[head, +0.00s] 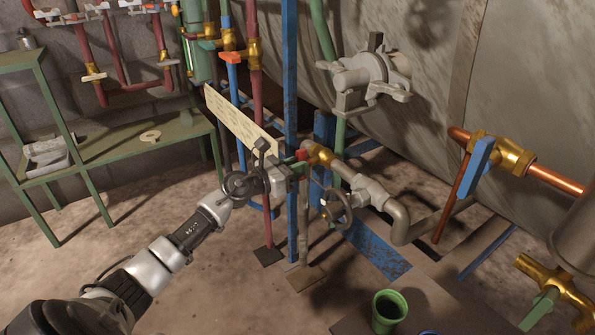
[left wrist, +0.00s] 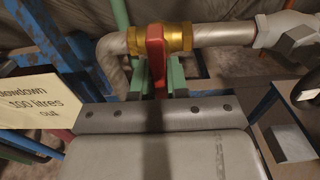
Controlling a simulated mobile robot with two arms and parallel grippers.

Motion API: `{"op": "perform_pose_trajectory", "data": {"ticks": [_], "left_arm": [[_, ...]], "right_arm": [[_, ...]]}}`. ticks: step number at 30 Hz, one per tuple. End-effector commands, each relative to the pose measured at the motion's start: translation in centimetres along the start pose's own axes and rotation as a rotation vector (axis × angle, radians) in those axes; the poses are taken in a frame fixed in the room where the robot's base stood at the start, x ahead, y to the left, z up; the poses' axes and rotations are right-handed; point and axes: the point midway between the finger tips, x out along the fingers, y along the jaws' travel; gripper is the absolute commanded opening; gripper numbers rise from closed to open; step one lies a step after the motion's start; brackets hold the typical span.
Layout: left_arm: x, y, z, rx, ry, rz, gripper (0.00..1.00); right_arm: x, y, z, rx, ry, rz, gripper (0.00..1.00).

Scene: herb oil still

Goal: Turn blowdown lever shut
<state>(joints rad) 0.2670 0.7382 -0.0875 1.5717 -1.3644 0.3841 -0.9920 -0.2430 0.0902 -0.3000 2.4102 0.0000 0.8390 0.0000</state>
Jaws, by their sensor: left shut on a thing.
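The blowdown valve has a brass body (head: 320,154) on a grey pipe, with a red lever (head: 302,155). In the left wrist view the red lever (left wrist: 156,45) stands across the pipe, in front of the brass body (left wrist: 178,36). My left gripper (head: 297,168) reaches in from the lower left. Its green fingers (left wrist: 157,78) are shut on the lever's lower part, one on each side. The lever's end between the fingers is partly hidden. A cream sign (left wrist: 38,108) reading "blowdown 100 litres out" hangs at the left. My right gripper is not in view.
A blue-handled brass valve (head: 481,160) is at the right. A green cup (head: 388,308) stands low in front. Open floor lies left.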

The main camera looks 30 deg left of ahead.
Motion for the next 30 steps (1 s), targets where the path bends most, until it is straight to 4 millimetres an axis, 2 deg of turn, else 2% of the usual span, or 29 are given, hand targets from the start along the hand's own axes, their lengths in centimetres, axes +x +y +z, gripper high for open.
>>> {"op": "perform_pose_trajectory", "data": {"ticks": [18, 19, 23, 30], "left_arm": [[-0.03, -0.02, -0.2, 0.046, 0.005, -0.001, 0.0], [-0.03, -0.02, -0.2, 0.046, 0.005, -0.001, 0.19], [-0.02, -0.02, -0.15, 0.044, 0.004, -0.001, 0.39], [-0.01, -0.01, -0.06, 0.042, 0.002, 0.0, 0.4]], "right_arm": [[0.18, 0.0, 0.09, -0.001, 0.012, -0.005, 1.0], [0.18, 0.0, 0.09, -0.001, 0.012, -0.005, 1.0], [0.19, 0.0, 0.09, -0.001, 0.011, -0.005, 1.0], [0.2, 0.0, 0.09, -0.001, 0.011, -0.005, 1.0]]}}
